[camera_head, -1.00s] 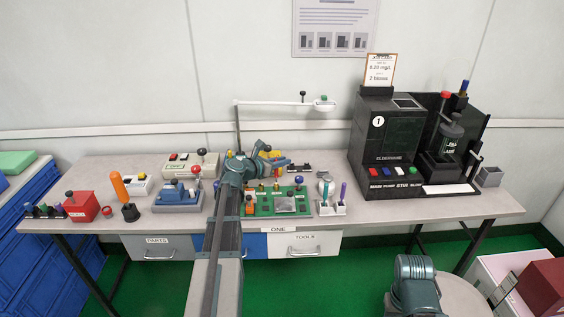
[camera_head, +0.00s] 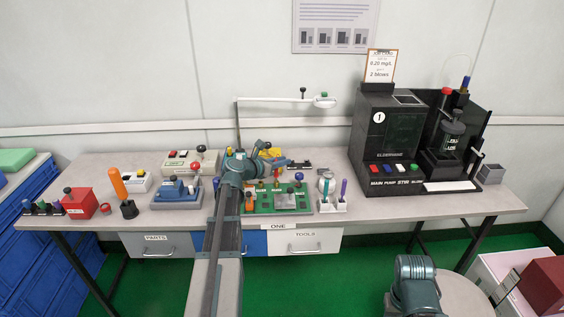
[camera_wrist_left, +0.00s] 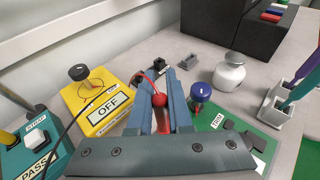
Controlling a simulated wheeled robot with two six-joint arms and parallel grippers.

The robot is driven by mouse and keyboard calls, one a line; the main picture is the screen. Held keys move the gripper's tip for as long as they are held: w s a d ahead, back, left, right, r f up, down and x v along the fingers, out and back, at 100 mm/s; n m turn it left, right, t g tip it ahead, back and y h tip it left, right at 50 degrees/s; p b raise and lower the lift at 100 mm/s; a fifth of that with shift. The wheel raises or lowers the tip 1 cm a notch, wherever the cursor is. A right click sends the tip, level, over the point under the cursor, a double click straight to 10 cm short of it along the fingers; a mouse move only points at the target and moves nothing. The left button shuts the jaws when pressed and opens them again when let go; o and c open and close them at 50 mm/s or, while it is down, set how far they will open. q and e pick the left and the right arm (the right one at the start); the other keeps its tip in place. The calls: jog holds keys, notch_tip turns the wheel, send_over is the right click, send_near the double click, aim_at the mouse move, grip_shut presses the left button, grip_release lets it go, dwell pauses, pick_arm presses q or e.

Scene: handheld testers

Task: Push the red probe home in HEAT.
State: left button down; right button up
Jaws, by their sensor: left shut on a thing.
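My left gripper (camera_head: 262,147) is over the middle of the bench, beside the green board (camera_head: 262,205). In the left wrist view the gripper (camera_wrist_left: 160,84) is shut on the red probe (camera_wrist_left: 159,100), which has a round red top and a thin red lead. The fingers hide the probe's lower end, and I cannot tell whether it sits in a socket. No HEAT label is readable. A yellow box (camera_wrist_left: 98,107) reading OFF, with a black knob, is left of the fingers. A blue knob (camera_wrist_left: 201,92) on the green board is to the right. My right gripper is not in view.
A teal box (camera_wrist_left: 28,150) marked PASS is left of the yellow box. A white jar (camera_wrist_left: 229,73) and small grey block (camera_wrist_left: 188,62) stand beyond the fingers. A tall black machine (camera_head: 388,185) stands at the right. A white lamp arm (camera_head: 285,101) reaches over the bench.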

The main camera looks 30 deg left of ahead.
pick_arm(q)
jog(key=shift+f+b, duration=0.55)
jog(key=shift+f, duration=0.05)
jog(key=c, duration=0.8)
grip_release()
jog(key=shift+o, duration=0.2)
jog(key=shift+s+r, duration=0.1)
jog(key=p+v, duration=0.4)
jog(key=v, duration=0.9)
jog(key=shift+s+a, duration=0.2)
jog(key=shift+s, duration=0.05)
jog(key=shift+d, duration=0.1)
